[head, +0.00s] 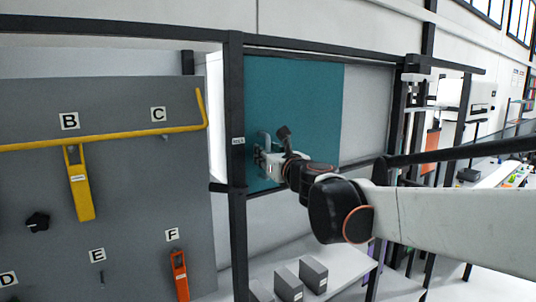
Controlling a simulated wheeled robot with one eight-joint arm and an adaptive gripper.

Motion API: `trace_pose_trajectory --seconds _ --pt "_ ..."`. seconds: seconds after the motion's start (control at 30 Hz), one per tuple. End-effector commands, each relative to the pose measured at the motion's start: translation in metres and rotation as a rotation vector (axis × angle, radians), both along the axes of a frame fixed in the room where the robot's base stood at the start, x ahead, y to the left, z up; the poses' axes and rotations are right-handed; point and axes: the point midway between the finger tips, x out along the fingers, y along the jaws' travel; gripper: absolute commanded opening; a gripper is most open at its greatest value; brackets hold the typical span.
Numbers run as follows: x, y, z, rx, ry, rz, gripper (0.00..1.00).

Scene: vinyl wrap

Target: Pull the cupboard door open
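The teal cupboard door (305,105) stands upright in a black frame in the middle of the head view. It looks shut or nearly so, though its edges do not show this clearly. A pale teal handle (264,138) sits near its left edge. My gripper (259,160) is at the handle, close in front of the door, with my arm reaching in from the right. The fingertips are small and partly hidden, so I cannot tell whether they are closed around the handle or only beside it.
A grey board (130,200) with a yellow pipe (110,137), a yellow lever (79,185) and an orange handle (180,275) stands at left. A black post (236,150) separates it from the door. Grey blocks (313,274) lie on a white shelf below.

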Motion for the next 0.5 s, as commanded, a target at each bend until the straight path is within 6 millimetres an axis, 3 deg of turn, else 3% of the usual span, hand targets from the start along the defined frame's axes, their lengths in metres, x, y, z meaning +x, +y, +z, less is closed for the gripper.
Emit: trace_pose_trajectory --seconds 0.13,0.27,0.5 --pt "-0.0002 -0.0001 -0.0001 0.000 0.000 0.000 0.29" --pt "-0.0002 -0.0001 0.0000 0.000 0.000 0.000 0.00" --pt "0.0001 -0.0008 -0.0001 0.000 0.000 0.000 0.00"
